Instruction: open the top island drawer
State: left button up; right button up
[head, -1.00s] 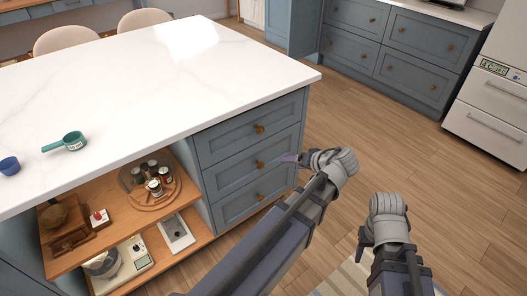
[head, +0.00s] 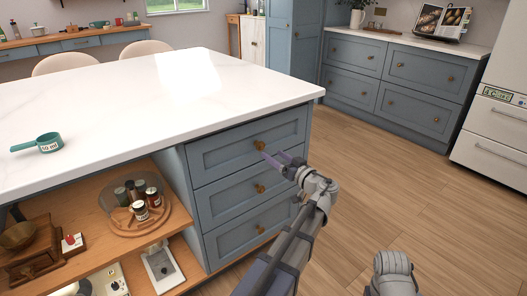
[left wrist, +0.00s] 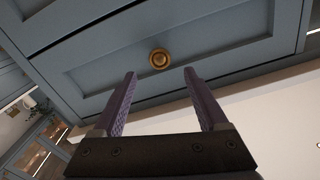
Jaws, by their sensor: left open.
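The top island drawer (head: 225,152) is a blue-grey panel under the white countertop, and it is closed. Its round brass knob (head: 260,145) shows at the middle of the front. My left gripper (head: 275,158) is open, its purple fingers just in front of this knob and slightly below it in the head view. In the left wrist view the knob (left wrist: 159,59) lies between the lines of the two fingers, just beyond their tips, with nothing held. My right arm's grey wrist (head: 392,270) shows at the bottom right; its jaws cannot be made out.
Two more closed drawers with brass knobs sit below, the middle one (head: 240,193) and the bottom one (head: 245,232). Open shelves (head: 110,240) with jars and a grinder are to the left. The countertop (head: 150,100) overhangs the drawers. Wooden floor (head: 390,180) is clear to the right.

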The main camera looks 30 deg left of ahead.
aim_at(262, 147)
pick_arm(q)
jog(key=x, duration=0.7)
jog(key=shift+d, duration=0.1)
grip_shut()
dwell(0.5)
dwell(0.8)
